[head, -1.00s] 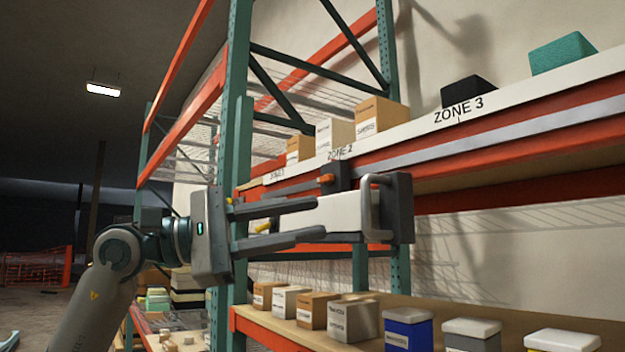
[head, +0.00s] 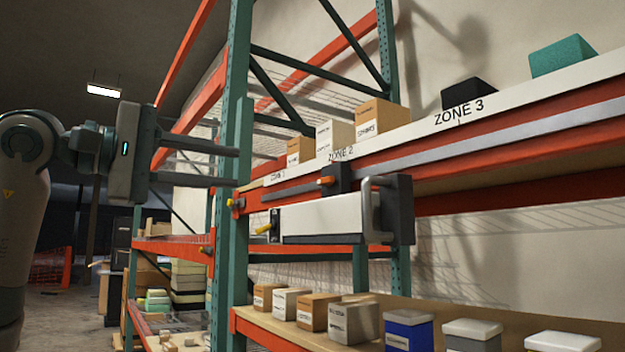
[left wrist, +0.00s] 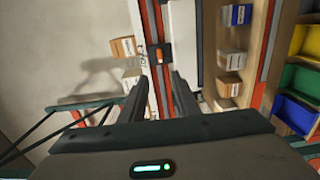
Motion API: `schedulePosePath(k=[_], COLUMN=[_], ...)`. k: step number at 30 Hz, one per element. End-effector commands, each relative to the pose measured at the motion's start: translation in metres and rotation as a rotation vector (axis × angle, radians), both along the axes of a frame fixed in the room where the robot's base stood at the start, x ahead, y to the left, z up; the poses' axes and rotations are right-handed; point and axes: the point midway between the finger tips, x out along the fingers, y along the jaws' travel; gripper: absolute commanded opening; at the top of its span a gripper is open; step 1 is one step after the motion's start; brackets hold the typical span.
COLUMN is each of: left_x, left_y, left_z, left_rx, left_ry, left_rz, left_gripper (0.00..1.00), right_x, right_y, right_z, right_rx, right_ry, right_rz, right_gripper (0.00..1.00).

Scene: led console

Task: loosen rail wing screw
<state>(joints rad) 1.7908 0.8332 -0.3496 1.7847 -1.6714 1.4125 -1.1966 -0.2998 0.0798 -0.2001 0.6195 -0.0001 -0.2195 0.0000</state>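A white console (head: 325,218) with dark ends and a grey handle (head: 370,205) hangs on the rail (head: 440,148) along the orange shelf beam. A dark bracket (head: 341,178) above it carries a small orange piece, seemingly the wing screw (head: 326,181). In the left wrist view the orange piece (left wrist: 159,54) lies beyond the fingertips, between their lines. A yellow lever (head: 264,229) sits at the console's left end. My left gripper (head: 238,167) is open and empty, left of the bracket and apart from it, its fingers pointing right. My right gripper is not in view.
A green rack post (head: 237,130) stands right behind the left fingertips. Small boxes (head: 375,118) line the upper shelf, and more boxes and bins (head: 408,330) line the lower one. Open floor (head: 60,310) lies at the lower left.

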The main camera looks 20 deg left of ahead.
Motion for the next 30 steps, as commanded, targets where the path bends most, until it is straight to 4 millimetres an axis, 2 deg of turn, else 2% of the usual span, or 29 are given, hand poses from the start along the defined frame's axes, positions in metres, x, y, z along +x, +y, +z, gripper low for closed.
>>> schedulePosePath(k=[5,11,30], left_x=[0.008,0.028,0.115], left_y=[-0.006,-0.022,-0.091], left_z=[0.001,0.002,0.002], left_rx=[0.0,0.0,-0.001], left_ry=[0.002,0.004,0.003], left_rz=[-0.001,-0.003,-0.004], left_gripper=[0.29,0.29,0.29], right_x=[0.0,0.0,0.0], right_y=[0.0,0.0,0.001], right_z=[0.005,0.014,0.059], right_rx=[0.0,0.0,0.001], right_ry=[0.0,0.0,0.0], right_rz=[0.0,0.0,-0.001], right_gripper=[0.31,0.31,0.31])
